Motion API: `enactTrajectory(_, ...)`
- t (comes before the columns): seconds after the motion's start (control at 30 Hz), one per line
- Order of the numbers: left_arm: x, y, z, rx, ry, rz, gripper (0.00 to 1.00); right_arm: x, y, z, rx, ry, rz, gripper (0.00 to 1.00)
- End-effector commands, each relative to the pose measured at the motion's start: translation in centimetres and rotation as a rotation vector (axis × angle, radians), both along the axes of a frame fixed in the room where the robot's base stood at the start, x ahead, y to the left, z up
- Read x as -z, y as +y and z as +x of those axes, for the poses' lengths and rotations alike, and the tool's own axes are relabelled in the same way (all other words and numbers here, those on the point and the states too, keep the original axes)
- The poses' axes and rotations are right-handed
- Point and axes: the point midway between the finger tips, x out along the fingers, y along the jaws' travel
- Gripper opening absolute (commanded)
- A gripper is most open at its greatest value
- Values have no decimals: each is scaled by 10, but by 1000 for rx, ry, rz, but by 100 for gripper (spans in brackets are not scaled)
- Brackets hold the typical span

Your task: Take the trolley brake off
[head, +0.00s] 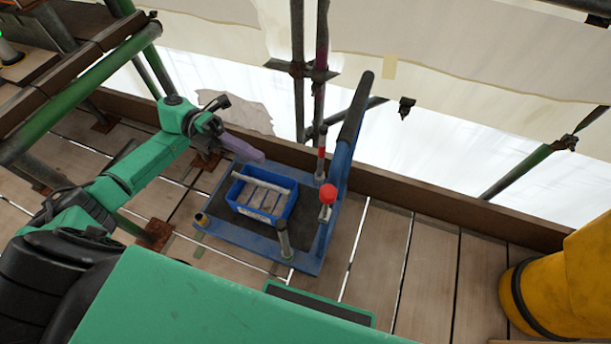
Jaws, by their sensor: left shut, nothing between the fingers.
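The blue trolley (306,262) stands on the plank deck, with a tall blue push handle (352,112) rising at its right side. A red knob (328,193) on a short pale stem stands at the trolley's right edge, near the handle's foot; it looks like the brake lever. Its exact tilt is hard to tell. My left gripper (258,155) is shut and empty. It is above and left of the red knob, over the back of the trolley, apart from the knob. My right gripper is out of view.
A blue crate (237,208) holding pale blocks and a light bar sits on the trolley. A red-and-white rod (321,150) stands behind the knob. Scaffold poles (298,60) and a toe board (430,211) bound the back. Bare planks lie to the right, before a yellow object (590,270).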

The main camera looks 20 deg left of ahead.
Motion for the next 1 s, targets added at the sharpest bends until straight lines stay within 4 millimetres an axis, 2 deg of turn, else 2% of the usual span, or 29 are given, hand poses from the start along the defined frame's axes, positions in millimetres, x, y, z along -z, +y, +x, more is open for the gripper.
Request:
enactTrajectory(0.07,-4,-15,-5,4,2,-4,0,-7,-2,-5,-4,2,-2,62)
enactTrajectory(0.5,1,-105,-24,0,1,-5,0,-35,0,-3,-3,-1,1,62)
enactTrajectory(0.7,4,-120,-27,-1,1,-3,0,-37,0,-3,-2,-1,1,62)
enactTrajectory(1.0,5,-121,-27,-1,1,-1,0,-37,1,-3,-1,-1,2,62)
